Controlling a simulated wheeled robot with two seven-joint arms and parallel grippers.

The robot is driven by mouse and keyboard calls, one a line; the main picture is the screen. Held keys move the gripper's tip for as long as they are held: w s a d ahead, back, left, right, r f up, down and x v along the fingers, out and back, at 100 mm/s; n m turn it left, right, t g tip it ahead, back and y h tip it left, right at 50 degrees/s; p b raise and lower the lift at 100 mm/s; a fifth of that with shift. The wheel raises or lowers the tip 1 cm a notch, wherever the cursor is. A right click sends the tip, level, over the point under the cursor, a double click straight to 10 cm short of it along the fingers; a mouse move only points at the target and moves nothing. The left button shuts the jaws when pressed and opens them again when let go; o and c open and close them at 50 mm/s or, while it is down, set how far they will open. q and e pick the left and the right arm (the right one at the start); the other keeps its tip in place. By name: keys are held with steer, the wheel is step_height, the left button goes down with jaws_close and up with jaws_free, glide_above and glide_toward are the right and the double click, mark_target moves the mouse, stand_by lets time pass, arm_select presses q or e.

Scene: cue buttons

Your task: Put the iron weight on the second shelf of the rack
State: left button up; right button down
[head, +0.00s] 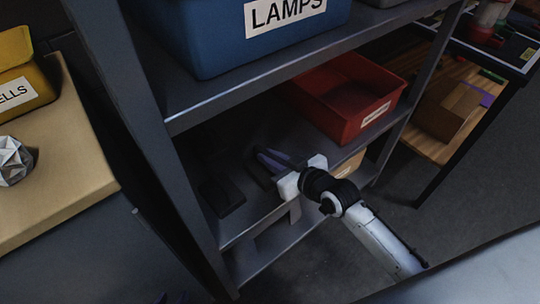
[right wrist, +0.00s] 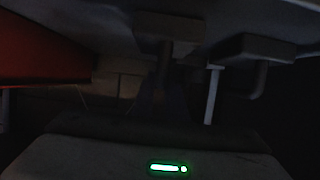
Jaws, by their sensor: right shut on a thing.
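My right gripper (head: 268,160) reaches in over the rack's lower shelf (head: 262,219) in the head view, left of the red bin. It is shut on a dark thing, taken as the iron weight (head: 257,172), which is mostly lost in shadow. Whether it touches the shelf I cannot tell. The right wrist view is very dark and does not show the weight clearly.
A red bin (head: 345,130) stands on the same shelf. A dark flat object (head: 221,195) lies at its left end. A blue LAMPS bin (head: 222,60) is on the shelf above. Grey rack posts (head: 172,150) flank the opening.

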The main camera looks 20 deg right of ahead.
steer(key=shift+w+r, duration=0.25)
steer(key=shift+r, duration=0.3)
steer(key=c, duration=2)
jaws_free()
steer(key=shift+s+f, duration=0.3)
steer(key=shift+f, duration=0.3)
steer(key=shift+o, duration=1.2)
steer(key=shift+r, duration=0.15)
steer(key=p+v, duration=0.2)
steer(key=v, duration=0.9)
steer(key=s+a+f+g+h, duration=0.1)
steer(key=s+a+f+g, duration=0.1)
steer(key=s+f, duration=0.4)
steer(key=s+a+f+m+g, duration=0.1)
steer(key=s+a+f, duration=0.1)
steer(key=s+f, duration=0.4)
steer(key=s, duration=0.2)
steer(key=shift+s+a+f+m+g+h, duration=0.3)
steer(key=shift+s+f+g+h, duration=0.05)
steer(key=shift+s+g+h, duration=0.05)
